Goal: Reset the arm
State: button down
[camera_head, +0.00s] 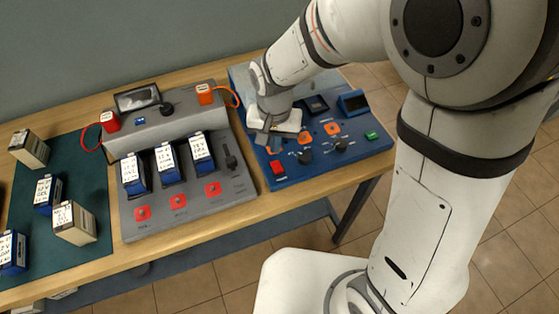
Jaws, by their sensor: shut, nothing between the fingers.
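My arm (435,200) is white with dark joint rings and fills the right side of the head camera view. It rises from the lower right, bends at the top and reaches left and down to the bench. My gripper (264,139) is shut and empty. It points down over the left part of a blue control panel (310,172), close above its surface. Whether the fingertips touch the panel I cannot tell. The panel carries orange sockets, dark knobs, a red button, a green button and dark displays.
A grey charger station (226,193) with three blue-and-white batteries (168,163) stands left of the panel. Several more batteries (74,223) stand on a green mat (85,167) at the left. The wooden table (188,243) has a narrow clear front strip. Tiled floor (200,280) lies before it.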

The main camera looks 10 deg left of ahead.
jog(key=shift+r+p, duration=0.45)
jog(key=shift+r, duration=0.5)
jog(key=s+d+r+t, duration=0.1)
jog(key=d+r, duration=0.3)
jog(key=d, duration=0.4)
jog(key=s+d+r+t, duration=0.1)
jog(key=s+d+r, duration=0.3)
jog(key=d, duration=0.3)
jog(key=s+d+r+t, duration=0.1)
jog(key=s+d+r, duration=0.2)
jog(key=d, duration=0.5)
jog(key=shift+d+r, duration=0.35)
jog(key=shift+r, duration=0.4)
